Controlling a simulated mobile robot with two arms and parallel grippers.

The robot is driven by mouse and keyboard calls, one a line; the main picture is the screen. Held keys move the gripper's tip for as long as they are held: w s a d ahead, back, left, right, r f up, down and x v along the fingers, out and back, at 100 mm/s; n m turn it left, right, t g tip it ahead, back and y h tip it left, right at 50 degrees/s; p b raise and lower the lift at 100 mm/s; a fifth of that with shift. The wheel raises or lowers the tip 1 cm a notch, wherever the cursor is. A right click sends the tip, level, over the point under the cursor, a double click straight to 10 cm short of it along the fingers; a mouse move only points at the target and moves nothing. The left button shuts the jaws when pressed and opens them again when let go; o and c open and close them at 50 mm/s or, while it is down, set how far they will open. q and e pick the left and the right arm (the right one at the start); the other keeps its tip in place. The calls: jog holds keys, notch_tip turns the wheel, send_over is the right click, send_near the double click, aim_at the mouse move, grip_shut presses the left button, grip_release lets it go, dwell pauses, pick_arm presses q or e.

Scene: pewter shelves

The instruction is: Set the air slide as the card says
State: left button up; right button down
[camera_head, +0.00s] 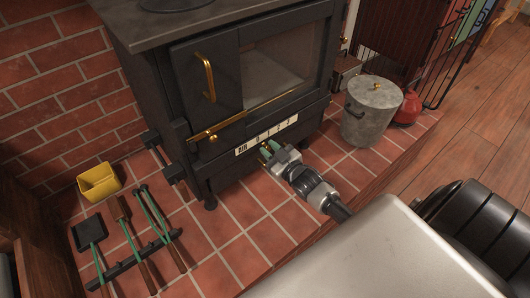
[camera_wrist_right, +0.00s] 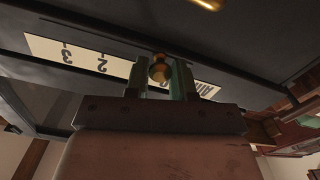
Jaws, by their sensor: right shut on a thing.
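The black stove (camera_head: 190,100) stands on the tiled hearth. A pale scale strip (camera_head: 250,145) with "AIR" and numbers runs along its front below the door. In the right wrist view the strip (camera_wrist_right: 82,54) appears upside down, with 2 and 3 readable left of the fingers. My right gripper (camera_head: 268,149) is at the strip, its fingers pointing at the stove. In the wrist view its fingers (camera_wrist_right: 160,80) are shut on the brass knob (camera_wrist_right: 159,66) of the air slide. The fingers hide part of the strip, so the exact setting is unclear. I see no readable card.
A lidded metal bucket (camera_head: 370,112) and a red round vessel (camera_head: 409,107) stand right of the stove. A yellow container (camera_head: 98,184) and hearth tools (camera_head: 130,232) are at the left. A black fire guard (camera_head: 445,55) stands behind. Bare tiles lie before the stove.

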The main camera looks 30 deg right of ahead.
jog(key=d, duration=0.3)
jog(key=d+b, duration=0.1)
jog(key=d, duration=0.6)
jog(key=shift+w+b, duration=0.3)
jog(key=shift+w, duration=0.1)
pick_arm(q)
notch_tip(320, 180, up, 6)
jog(key=w, duration=0.1)
pick_arm(e)
jog(key=shift+d, duration=0.3)
jog(key=shift+r, duration=0.1)
jog(key=c, duration=0.9)
grip_release()
jog(key=shift+d, duration=0.1)
jog(key=shift+c, duration=0.2)
pick_arm(q)
jog(key=shift+d, duration=0.1)
pick_arm(e)
jog(key=shift+s, duration=0.35)
pick_arm(q)
notch_tip(320, 180, down, 7)
jog(key=s+p, duration=0.1)
jog(key=p, duration=0.1)
jog(key=shift+s+f, duration=0.2)
pick_arm(e)
send_near(288, 128)
jog(key=s, duration=0.4)
jog(key=shift+s+d, duration=0.15)
jog(key=shift+d, duration=0.1)
